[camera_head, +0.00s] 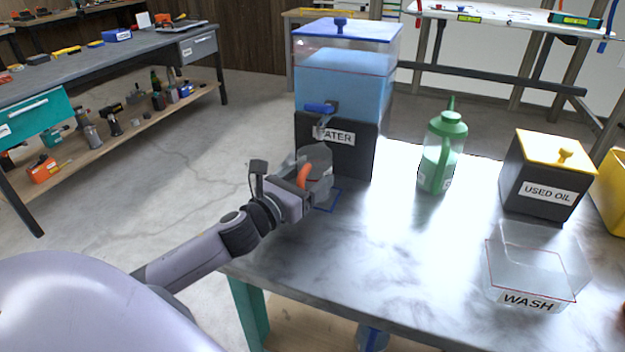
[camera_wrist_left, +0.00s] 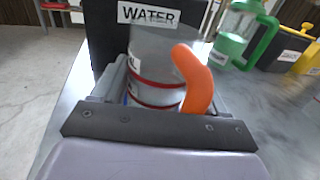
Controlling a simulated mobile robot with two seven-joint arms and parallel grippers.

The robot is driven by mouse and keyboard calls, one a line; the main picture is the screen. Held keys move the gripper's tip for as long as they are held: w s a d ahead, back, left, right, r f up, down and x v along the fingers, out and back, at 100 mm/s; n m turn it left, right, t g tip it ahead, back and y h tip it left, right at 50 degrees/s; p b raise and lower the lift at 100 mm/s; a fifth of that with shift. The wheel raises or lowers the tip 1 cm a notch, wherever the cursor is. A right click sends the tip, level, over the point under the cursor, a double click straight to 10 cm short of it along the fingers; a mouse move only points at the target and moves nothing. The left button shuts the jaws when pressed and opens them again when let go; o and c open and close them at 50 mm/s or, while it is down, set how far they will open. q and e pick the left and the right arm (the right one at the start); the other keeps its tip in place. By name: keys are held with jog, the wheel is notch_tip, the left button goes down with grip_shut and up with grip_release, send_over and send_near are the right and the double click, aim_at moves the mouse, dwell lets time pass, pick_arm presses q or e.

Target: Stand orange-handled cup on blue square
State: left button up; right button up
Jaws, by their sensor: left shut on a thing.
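The orange-handled cup (camera_head: 316,166) is a clear cup, upright, under or just in front of the tap of the water dispenser (camera_head: 345,95). In the left wrist view the cup (camera_wrist_left: 152,85) shows red bands, and its orange handle (camera_wrist_left: 197,80) points toward the camera. My left gripper (camera_head: 306,180) is shut on the cup. The blue square (camera_head: 333,200) is an outline on the table, partly hidden by the cup and gripper. I cannot tell whether the cup touches the table. My right gripper is not in view.
On the table (camera_head: 350,265) stand a green-lidded jug (camera_head: 441,155), a black used oil box (camera_head: 540,180) with a yellow lid, and a clear wash tub (camera_head: 530,270). The table's middle is clear. A workbench (camera_head: 100,62) with tools stands at the left.

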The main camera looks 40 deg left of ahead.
pick_arm(q)
jog(key=shift+w+d+f, duration=0.1)
jog(key=shift+w+f, duration=0.65)
jog(key=shift+w, duration=0.1)
jog(key=shift+f+b, duration=0.2)
jog(key=shift+b, duration=0.2)
jog(key=o, duration=1.1)
jog(key=shift+c, duration=0.2)
jog(key=shift+r, duration=0.1)
